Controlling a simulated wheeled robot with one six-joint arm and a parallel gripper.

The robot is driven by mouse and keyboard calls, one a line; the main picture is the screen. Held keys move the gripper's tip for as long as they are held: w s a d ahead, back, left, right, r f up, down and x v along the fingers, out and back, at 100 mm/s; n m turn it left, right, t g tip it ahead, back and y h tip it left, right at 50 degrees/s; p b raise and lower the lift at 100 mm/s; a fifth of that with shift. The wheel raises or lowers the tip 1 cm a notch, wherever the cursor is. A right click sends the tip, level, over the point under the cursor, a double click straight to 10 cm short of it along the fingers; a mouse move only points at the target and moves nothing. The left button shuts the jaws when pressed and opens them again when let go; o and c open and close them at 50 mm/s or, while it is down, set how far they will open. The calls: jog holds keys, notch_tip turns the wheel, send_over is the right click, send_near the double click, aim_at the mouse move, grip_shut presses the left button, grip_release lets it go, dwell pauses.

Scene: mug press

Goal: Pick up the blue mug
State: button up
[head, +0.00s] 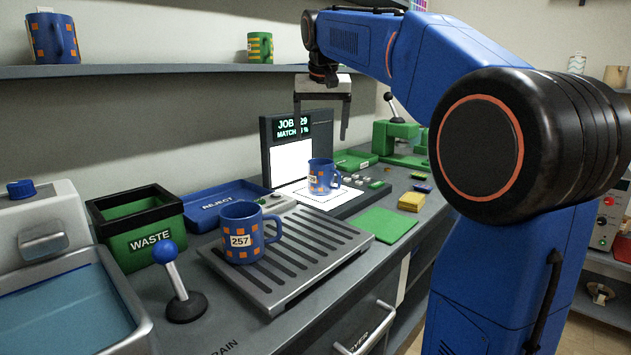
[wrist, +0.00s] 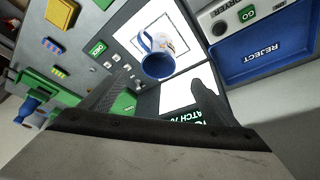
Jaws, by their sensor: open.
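A blue mug with orange squares and a label reading 257 (head: 241,236) stands upright on the grooved drain tray (head: 318,262). A second blue mug with orange squares (head: 321,177) stands on the white pad of the station with the JOB 29 screen. That second mug also shows in the wrist view (wrist: 159,63), with its handle toward the upper left. Another blue mug (head: 52,38) is on the wall shelf. My gripper (head: 320,132) is open and empty, pointing down above the station's mug. Its fingers (wrist: 160,95) show in the wrist view, apart from the mug.
The screen (head: 291,127) stands upright close behind the mug on the pad. A blue REJECT tray (head: 215,203), a green WASTE bin (head: 140,228) and a blue-knobbed lever (head: 182,285) stand to the left. A green mat (head: 380,224) and yellow pads (head: 411,201) lie to the right.

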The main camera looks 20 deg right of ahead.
aim_at(321, 175)
jog(key=x, duration=1.6)
jog(key=shift+s+d+f, duration=0.1)
jog(key=shift+f, duration=0.1)
jog(key=c, duration=1.5)
jog(key=shift+r, duration=0.15)
